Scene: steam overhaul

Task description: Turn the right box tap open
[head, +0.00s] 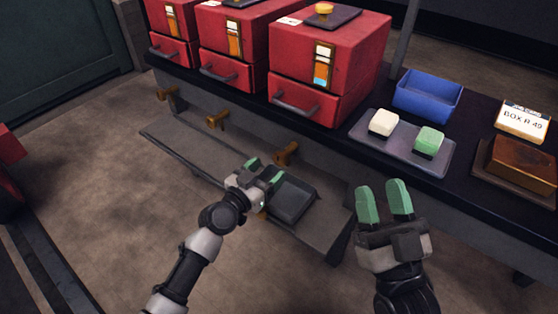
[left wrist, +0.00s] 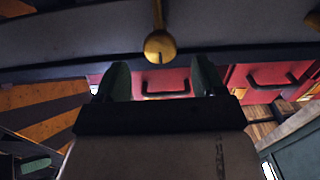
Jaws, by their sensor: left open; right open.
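The right box (head: 325,65) is red, with a drawer handle and a gauge plate on its front. Its brass tap (head: 287,152) sticks out below the shelf edge. My left gripper (head: 262,172) is open, just in front of and slightly below that tap in the head view. In the left wrist view a round brass tap end (left wrist: 159,47) shows beyond and between the two green fingertips (left wrist: 160,78); I see no contact. My right gripper (head: 383,193) is open and empty in front of the bench, at the right.
Two more brass taps (head: 217,119) (head: 167,93) sit under the other red boxes. A dark tray (head: 292,198) lies below the right tap. On the bench are a grey tray (head: 404,149) with white and green blocks, a blue bin (head: 428,96) and a labelled box (head: 522,122).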

